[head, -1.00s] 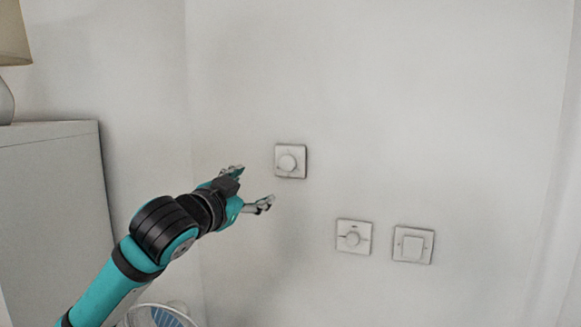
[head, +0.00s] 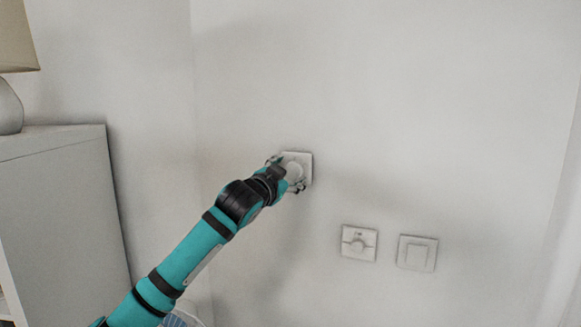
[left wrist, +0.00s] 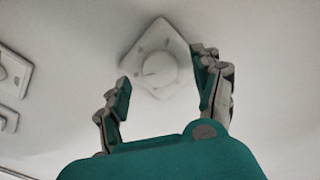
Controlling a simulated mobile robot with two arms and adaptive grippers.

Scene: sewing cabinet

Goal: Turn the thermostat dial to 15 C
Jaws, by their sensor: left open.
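A white round dial (head: 295,171) sits on a square white wall plate (head: 304,158), the upper of the wall fittings. The dial (left wrist: 160,70) and its plate (left wrist: 153,36) also show in the left wrist view; the plate looks tilted there, and I cannot read its scale. My left gripper (head: 287,174) is open at the dial. In the left wrist view its fingertips (left wrist: 162,72) stand apart to the left and right of the dial, with no clear contact. My gripper partly hides the dial in the head view. My right gripper is not in view.
Below right on the wall are a second plate with a round knob (head: 358,242) and a flat square switch (head: 417,253). A pale cabinet (head: 62,220) with a lamp (head: 12,105) stands at the left. The wall around the upper plate is clear.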

